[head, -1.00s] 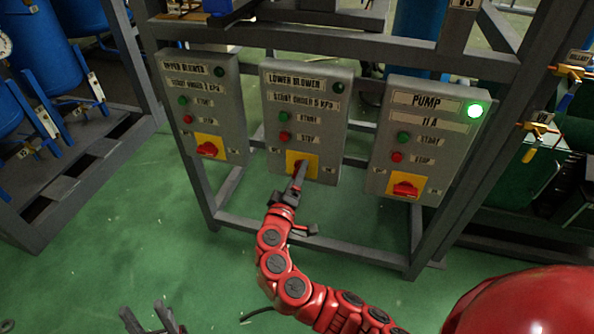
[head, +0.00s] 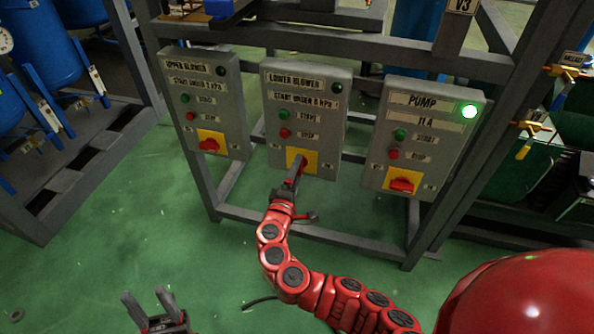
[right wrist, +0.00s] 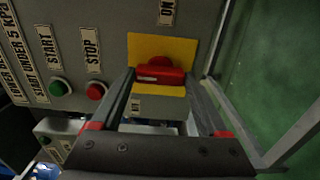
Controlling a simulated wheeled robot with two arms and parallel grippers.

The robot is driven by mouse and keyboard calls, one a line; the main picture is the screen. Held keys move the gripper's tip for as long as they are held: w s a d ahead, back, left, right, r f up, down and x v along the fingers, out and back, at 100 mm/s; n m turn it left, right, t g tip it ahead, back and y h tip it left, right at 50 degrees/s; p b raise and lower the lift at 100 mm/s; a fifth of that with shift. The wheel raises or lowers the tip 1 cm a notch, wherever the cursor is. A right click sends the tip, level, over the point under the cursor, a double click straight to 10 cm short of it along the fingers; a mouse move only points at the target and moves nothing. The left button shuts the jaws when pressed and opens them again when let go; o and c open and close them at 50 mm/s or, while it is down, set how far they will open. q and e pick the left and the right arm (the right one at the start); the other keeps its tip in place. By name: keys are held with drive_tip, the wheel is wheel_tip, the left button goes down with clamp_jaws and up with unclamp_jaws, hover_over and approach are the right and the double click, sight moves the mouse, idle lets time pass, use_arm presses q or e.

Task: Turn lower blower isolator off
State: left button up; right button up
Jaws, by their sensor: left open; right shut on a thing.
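The lower blower box (head: 330,130) is grey, with a green START button, a red STOP button and a dark lamp. Its isolator is a red handle (right wrist: 160,75) on a yellow plate (right wrist: 148,47), low on the box. My right gripper (head: 299,165) reaches this isolator from below and is shut on the red handle, which lies between its fingers in the right wrist view. In the head view the gripper hides most of the handle, so its angle is hard to tell there. My left gripper (head: 146,300) is open and empty at the bottom left, away from the boxes.
The upper blower box (head: 232,110) stands left, its lamp dark. The pump box (head: 450,130) stands right, its green lamp lit. Both have red isolator handles on yellow plates. A grey frame (head: 330,243) carries the boxes. Blue tanks (head: 85,12) stand left.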

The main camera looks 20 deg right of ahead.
drive_tip(key=o, duration=1.2)
drive_tip(key=shift+o, duration=0.2)
drive_tip(key=p+v, duration=0.1)
drive_tip(key=v, duration=1.6)
drive_tip(key=shift+a+p, duration=0.2)
drive_tip(key=shift+p, duration=0.1)
drive_tip(key=shift+s, duration=0.15)
